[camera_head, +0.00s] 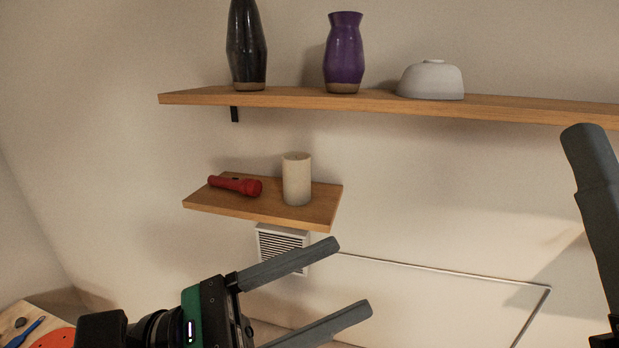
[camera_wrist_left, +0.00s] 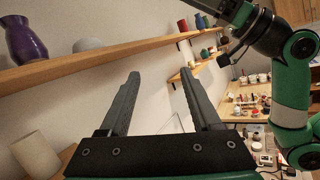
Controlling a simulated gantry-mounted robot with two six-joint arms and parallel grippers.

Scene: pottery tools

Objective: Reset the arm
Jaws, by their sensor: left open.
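My left gripper (camera_head: 352,276) reaches in from the bottom left of the head view. Its two grey fingers are wide apart with nothing between them, in front of and below the small shelf. In the left wrist view its fingers (camera_wrist_left: 158,73) are likewise apart and empty. Of my right gripper, a dark finger (camera_head: 594,185) stands at the right edge of the head view; the rest is cut off. My right arm (camera_wrist_left: 265,35) also shows at the upper right of the left wrist view, its gripper partly out of frame.
A small wooden shelf (camera_head: 230,203) holds a red flashlight (camera_head: 237,185) and a cream cylinder (camera_head: 297,180). The long shelf (camera_head: 520,107) above holds a black vase (camera_head: 246,45), a purple vase (camera_head: 343,52) and an upturned white bowl (camera_head: 431,80). A vent (camera_head: 283,241) is below.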

